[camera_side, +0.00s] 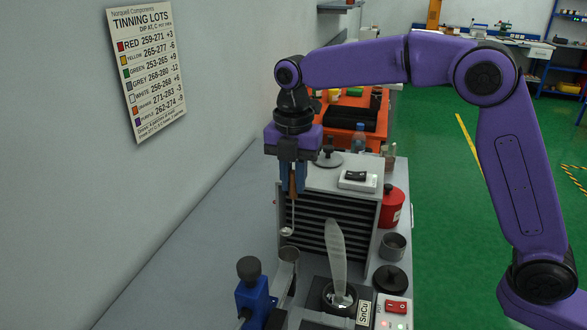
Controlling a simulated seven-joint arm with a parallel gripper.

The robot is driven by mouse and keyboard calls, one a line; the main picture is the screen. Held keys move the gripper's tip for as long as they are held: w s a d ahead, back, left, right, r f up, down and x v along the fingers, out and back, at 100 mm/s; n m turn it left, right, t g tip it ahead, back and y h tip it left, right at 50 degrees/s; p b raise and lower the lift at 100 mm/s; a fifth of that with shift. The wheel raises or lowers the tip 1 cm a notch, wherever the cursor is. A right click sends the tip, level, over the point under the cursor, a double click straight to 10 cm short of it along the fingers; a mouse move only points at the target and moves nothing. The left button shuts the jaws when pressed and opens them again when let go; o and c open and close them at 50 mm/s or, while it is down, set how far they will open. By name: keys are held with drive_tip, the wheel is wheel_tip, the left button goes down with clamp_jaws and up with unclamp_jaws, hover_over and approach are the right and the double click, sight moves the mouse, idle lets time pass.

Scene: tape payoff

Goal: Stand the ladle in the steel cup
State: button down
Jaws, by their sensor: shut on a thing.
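My gripper (293,188) is shut on the brown handle of the ladle (291,212) and holds it hanging upright, bowl down. The ladle's small pale bowl (287,231) is in front of the left side of the dark-slatted box.
A red can (391,207) is behind the cup, a dark round lid (389,279) in front. A solder pot (339,298) with a tall translucent strip and a blue clamp (254,298) are nearer.

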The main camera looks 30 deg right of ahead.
drive_tip(key=shift+f, duration=5)
drive_tip(key=c, duration=1)
unclamp_jaws()
wheel_tip(320, 180, up, 17)
drive_tip(key=shift+r, duration=0.2)
